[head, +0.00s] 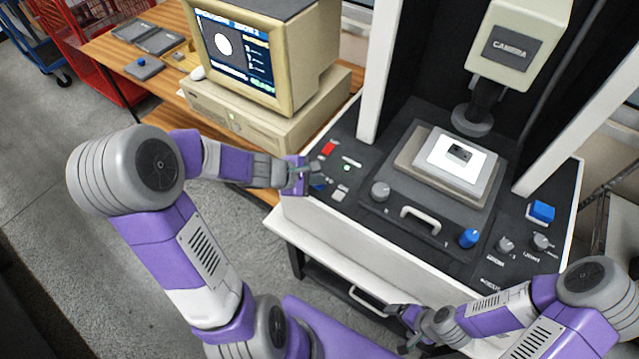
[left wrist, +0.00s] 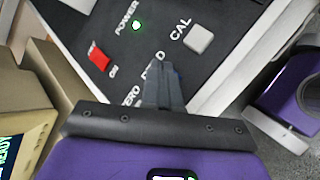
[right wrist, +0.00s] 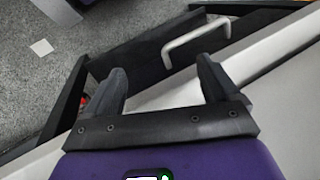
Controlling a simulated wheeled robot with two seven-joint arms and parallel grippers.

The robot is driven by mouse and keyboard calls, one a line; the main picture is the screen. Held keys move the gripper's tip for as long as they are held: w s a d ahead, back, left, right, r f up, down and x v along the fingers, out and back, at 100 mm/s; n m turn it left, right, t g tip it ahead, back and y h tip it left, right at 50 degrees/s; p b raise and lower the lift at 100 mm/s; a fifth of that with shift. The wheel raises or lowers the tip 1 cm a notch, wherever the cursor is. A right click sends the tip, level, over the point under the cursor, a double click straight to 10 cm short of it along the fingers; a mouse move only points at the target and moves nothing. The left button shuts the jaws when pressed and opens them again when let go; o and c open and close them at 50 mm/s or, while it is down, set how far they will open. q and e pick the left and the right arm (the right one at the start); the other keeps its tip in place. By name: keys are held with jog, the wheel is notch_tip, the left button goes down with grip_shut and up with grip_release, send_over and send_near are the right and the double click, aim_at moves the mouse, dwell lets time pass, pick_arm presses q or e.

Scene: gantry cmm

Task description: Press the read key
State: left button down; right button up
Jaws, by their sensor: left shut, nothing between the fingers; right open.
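The machine's dark control panel (head: 355,210) has a red switch (head: 328,148), a lit green lamp (head: 346,168), a white key (head: 338,196) and a blue key (head: 319,185). In the left wrist view the white key (left wrist: 198,39) is labelled CAL. Two more labels there are partly covered by my fingers, one apparently READ; their keys are hidden. My left gripper (head: 314,170) is shut and empty, its tips over the panel's left part beside the blue key; contact cannot be told. It also shows in the left wrist view (left wrist: 163,82). My right gripper (head: 396,328) is open and empty near the machine's front.
A computer with a lit monitor (head: 236,47) stands on a wooden table left of the machine. A camera head (head: 512,45) hangs over the lit stage (head: 456,160). Knobs and a large blue button (head: 541,211) are at the panel's right. A drawer handle (right wrist: 197,40) is near my right gripper.

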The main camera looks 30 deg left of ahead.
pick_arm(q)
jog(key=shift+f, duration=0.2)
jog(key=shift+r, duration=0.15)
dwell(0.4)
jog(key=shift+r+p, duration=0.45)
jog(key=shift+r, duration=0.2)
jog(key=shift+r, duration=0.1)
notch_tip(320, 180, up, 5)
jog(key=p, duration=0.4)
jog(key=shift+p, duration=0.3)
dwell(0.4)
